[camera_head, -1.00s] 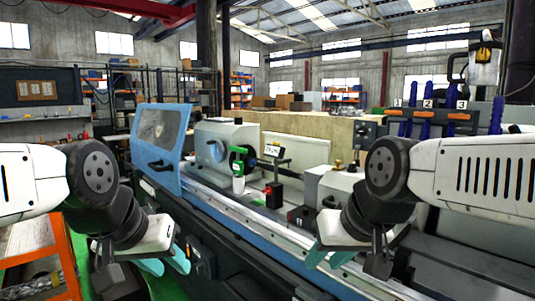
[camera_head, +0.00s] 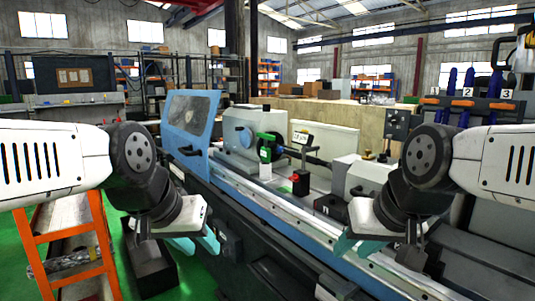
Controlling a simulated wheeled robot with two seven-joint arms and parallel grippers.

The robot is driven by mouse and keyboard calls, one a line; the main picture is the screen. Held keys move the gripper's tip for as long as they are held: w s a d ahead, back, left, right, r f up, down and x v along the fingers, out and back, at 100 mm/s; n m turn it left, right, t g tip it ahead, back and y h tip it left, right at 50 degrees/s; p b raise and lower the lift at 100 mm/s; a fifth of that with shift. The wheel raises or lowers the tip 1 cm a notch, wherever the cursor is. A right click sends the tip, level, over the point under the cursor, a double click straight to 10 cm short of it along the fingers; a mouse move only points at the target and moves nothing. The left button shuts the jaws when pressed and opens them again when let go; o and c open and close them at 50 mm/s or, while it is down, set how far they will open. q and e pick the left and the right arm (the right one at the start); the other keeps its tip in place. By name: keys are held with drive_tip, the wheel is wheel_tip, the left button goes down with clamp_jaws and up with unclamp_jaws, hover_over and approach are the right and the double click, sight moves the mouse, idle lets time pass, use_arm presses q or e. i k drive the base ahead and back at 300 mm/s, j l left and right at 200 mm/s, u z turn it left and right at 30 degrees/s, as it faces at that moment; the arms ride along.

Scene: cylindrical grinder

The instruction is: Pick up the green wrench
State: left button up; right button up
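I cannot make out a green wrench for certain in the head view. A green-topped item with a pale body (camera_head: 267,148) stands upright on the grinder near its middle; its shape is too small to name. My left gripper (camera_head: 196,244) has teal fingers set apart and nothing between them, in front of the machine's left end. My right gripper (camera_head: 358,246) also has teal fingers apart and looks empty, over the machine's front rail. Neither gripper touches the green-topped item.
The grinder (camera_head: 285,228) spans the middle, with a blue door (camera_head: 190,122) at its left. A rack (camera_head: 470,104) with blue tools numbered 1 to 3 is at right. Green floor shows at lower left.

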sight(265, 152)
drive_tip(key=z, duration=0.85)
drive_tip(key=u, duration=0.95)
drive_tip(key=i+j+z, duration=0.1)
drive_tip(key=i+j, duration=0.3)
drive_tip(key=i+j+z, duration=0.1)
drive_tip(key=i+j, duration=0.3)
drive_tip(key=i+j+z, duration=0.1)
drive_tip(key=i+j, duration=0.3)
drive_tip(key=i+j+z, duration=0.1)
drive_tip(key=i+j, duration=0.3)
drive_tip(key=i+j+z, duration=0.1)
drive_tip(key=i+j, duration=0.25)
drive_tip(key=j, duration=0.25)
drive_tip(key=i+j+z, duration=0.1)
drive_tip(key=i+j, duration=0.25)
drive_tip(key=j, duration=0.15)
